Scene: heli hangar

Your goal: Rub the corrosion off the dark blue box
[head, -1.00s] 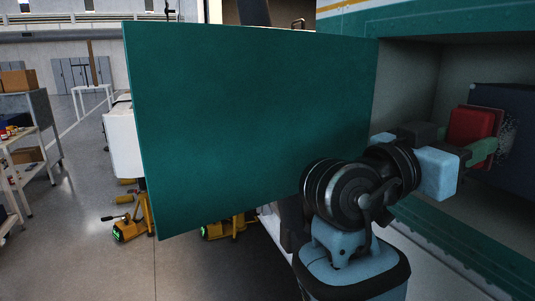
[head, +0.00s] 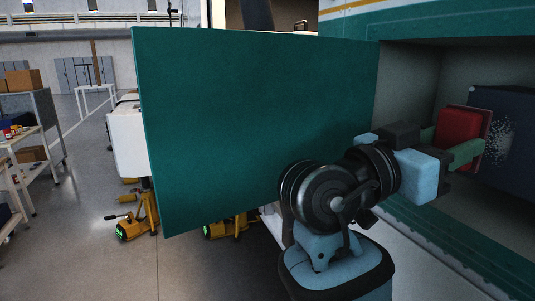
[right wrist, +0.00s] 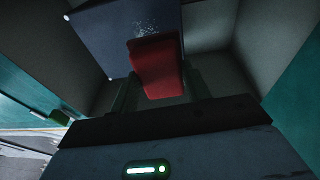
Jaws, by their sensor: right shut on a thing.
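The dark blue box (head: 512,105) stands inside the open compartment at the right of the head view. A pale speckled corrosion patch (head: 500,140) marks its near face, and it also shows in the right wrist view (right wrist: 147,26). My right gripper (head: 464,137) is shut on a red pad (head: 459,124), with a green finger on either side. The pad's pinkish front faces the box beside the patch. In the right wrist view the red pad (right wrist: 155,66) overlaps the lower part of the box face. I cannot tell whether they touch. My left gripper is not in view.
A large green panel (head: 250,120) stands open left of the compartment. The compartment's green lower edge (head: 450,240) runs under my right arm. Yellow jacks (head: 135,226) stand on the floor, and a shelf cart (head: 35,135) with boxes is far left.

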